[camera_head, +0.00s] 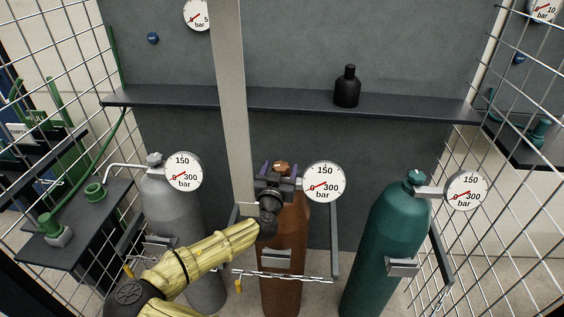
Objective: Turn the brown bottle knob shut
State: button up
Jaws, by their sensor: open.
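The brown bottle (284,250) stands upright in the middle, between a grey and a teal bottle. Its copper-brown knob (282,166) shows at the top, just beyond my gripper. My gripper (276,172) is at the top of the brown bottle, with its purple-tipped fingers apart on either side of the knob. I cannot tell whether the fingers touch the knob. My gripper and wrist hide the bottle's neck and part of its shoulder. A gauge (324,182) marked 150 and 300 bar sits to the right of the knob, its red needle at a slant.
The grey bottle (172,215) with its gauge (184,171) stands left; the teal bottle (385,240) with its gauge (466,190) stands right. A chain (290,277) crosses before the brown bottle. A shelf (290,103) behind holds a black bottle (347,88). Wire mesh closes both sides.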

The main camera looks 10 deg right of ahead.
aim_at(282, 162)
jog(key=shift+x, duration=1.6)
jog(key=c, duration=1)
